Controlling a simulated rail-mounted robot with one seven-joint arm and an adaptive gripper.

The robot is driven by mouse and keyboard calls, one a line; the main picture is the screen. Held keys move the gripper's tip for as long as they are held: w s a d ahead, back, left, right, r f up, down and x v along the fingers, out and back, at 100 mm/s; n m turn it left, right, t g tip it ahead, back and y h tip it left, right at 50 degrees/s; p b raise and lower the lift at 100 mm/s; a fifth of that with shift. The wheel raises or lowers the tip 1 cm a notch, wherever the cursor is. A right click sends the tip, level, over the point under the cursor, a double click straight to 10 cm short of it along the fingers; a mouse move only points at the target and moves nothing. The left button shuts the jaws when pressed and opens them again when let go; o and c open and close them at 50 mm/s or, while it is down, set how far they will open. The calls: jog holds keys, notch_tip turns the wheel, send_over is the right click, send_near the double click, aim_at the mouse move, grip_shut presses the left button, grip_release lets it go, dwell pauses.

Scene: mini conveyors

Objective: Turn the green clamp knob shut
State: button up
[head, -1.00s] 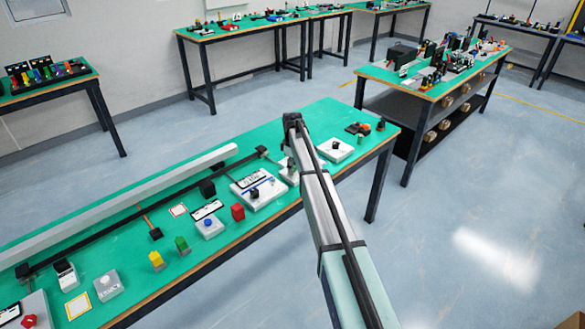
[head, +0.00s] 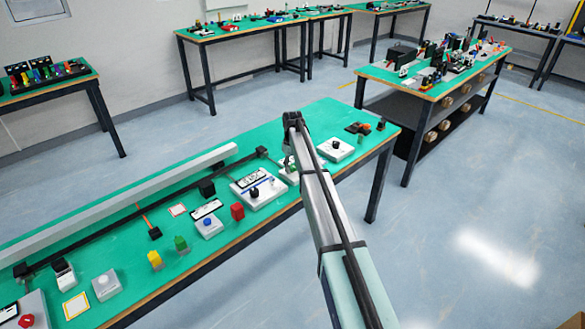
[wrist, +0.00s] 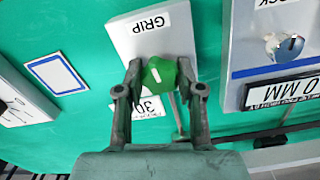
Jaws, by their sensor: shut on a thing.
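The green clamp knob (wrist: 158,76) shows in the wrist view, with a white line on its top that runs slightly tilted. It sits on a pale box (wrist: 126,45) labelled GRIP, with a small plate reading 30 beside the knob. My gripper (wrist: 158,70) has one finger on each side of the knob and is shut on it. In the head view my gripper (head: 288,160) is down at the box on the green bench, and my arm hides most of the box and the knob.
A white-and-blue frame (wrist: 57,74) lies to the left. In the head view a white box with a black knob (head: 336,148) stands right of my gripper.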

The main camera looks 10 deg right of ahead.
aim_at(293, 166)
jog(key=m, duration=0.4)
jog(key=shift+f+m, duration=0.1)
jog(key=shift+m, duration=0.2)
jog(key=shift+m+b, duration=0.3)
jog(key=shift+m, duration=2)
jog(key=o, duration=1.2)
jog(key=shift+c, duration=0.2)
notch_tip(293, 166, up, 12)
